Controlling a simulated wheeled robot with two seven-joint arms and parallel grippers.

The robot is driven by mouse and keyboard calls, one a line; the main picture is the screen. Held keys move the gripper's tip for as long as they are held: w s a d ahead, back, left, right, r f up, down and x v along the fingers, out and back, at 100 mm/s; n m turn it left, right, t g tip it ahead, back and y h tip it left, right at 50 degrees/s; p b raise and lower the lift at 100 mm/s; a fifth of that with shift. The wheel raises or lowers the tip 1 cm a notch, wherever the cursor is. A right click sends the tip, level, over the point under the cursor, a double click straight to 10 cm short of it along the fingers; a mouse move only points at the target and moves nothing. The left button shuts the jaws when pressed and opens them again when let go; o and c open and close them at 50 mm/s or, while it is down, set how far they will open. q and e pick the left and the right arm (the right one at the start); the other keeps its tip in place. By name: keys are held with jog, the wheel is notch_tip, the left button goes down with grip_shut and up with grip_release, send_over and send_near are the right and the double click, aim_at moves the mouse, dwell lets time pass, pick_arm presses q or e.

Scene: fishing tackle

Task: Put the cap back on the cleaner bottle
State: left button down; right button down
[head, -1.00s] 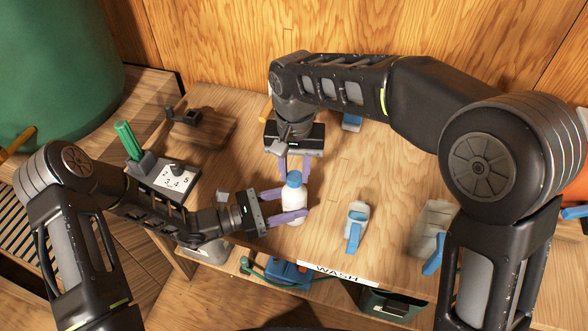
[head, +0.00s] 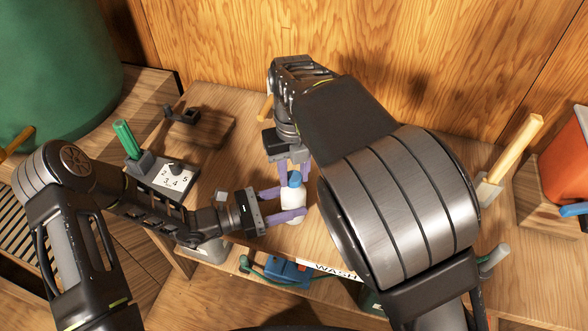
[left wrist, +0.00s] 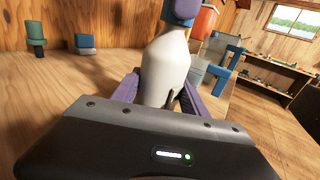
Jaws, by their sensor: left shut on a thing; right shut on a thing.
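The white cleaner bottle (head: 293,201) stands upright on the bench. My left gripper (head: 287,203) is shut around its body from the left, and the left wrist view shows the bottle (left wrist: 166,62) between its purple fingers. The blue cap (head: 295,178) is at the top of the bottle; it also shows at the top edge of the left wrist view (left wrist: 182,10). My right gripper (head: 295,172) reaches down from behind and is shut on the cap. Whether the cap is seated on the neck cannot be told.
A numbered block (head: 172,180) with a green-handled tool stands at left. The "WASH" label (head: 333,270) marks the bench's front edge. My right arm covers much of the bench's right side. A scraper with a wooden handle (head: 515,152) stands at far right.

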pick_arm(q)
jog(key=shift+a, duration=0.1)
pick_arm(e)
jog(key=m, duration=0.2)
jog(key=shift+s+d+f+m, duration=0.25)
jog(key=shift+d+f+m, duration=0.1)
jog(key=shift+m, duration=0.05)
pick_arm(q)
jog(key=shift+w, duration=0.1)
pick_arm(e)
jog(key=shift+w+a+r+m, duration=0.1)
jog(key=shift+r+m, duration=0.05)
jog(key=shift+m, duration=0.25)
jog(key=shift+w+a+r+m, duration=0.15)
jog(key=shift+a+r+m, duration=0.1)
jog(key=shift+r+m, duration=0.1)
jog(key=c, duration=1.1)
grip_release()
jog(key=shift+o, duration=0.2)
jog(key=shift+r, duration=0.1)
jog(key=shift+c, duration=0.3)
